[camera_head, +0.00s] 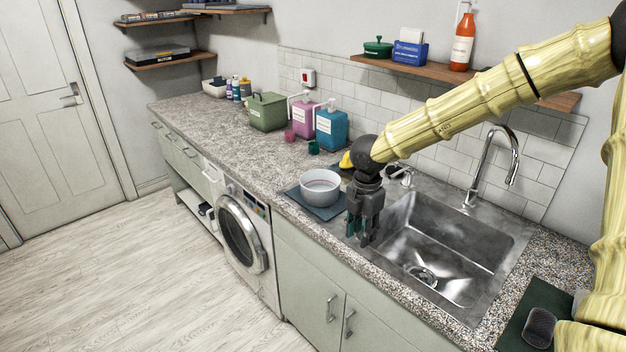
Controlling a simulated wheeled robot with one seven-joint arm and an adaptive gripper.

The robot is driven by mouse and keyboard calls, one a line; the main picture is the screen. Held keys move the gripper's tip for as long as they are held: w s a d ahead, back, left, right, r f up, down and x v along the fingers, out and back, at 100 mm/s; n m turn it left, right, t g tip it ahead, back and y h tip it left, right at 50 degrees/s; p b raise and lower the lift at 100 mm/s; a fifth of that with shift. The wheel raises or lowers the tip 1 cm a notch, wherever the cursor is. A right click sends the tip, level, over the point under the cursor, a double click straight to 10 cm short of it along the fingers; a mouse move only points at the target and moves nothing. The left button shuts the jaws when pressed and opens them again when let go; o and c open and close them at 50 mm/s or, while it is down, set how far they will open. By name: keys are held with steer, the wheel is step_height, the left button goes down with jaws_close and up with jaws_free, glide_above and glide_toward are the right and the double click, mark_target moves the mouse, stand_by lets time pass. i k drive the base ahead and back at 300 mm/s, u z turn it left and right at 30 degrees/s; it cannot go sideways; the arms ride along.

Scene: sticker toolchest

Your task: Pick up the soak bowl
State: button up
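A round white-grey bowl (320,188), which I take for the soak bowl, stands upright on a dark blue-grey mat (299,197) on the counter, left of the sink. A thin reddish line shows inside it. My gripper (360,232) points down just to the right of the bowl, near the sink's left edge. Its dark fingers with teal pads appear spread, with nothing seen between them. The gripper looks apart from the bowl; its exact height above the counter is hard to tell.
The steel sink (437,250) and its tap (492,165) lie to the right. A yellow object (346,160) sits behind the bowl. Blue (331,128) and pink (303,117) dispensers and a green box (267,111) stand further left. Counter space (235,137) in front of them is clear.

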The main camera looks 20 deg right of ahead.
mark_target(320, 188)
steer(key=i, duration=1.4)
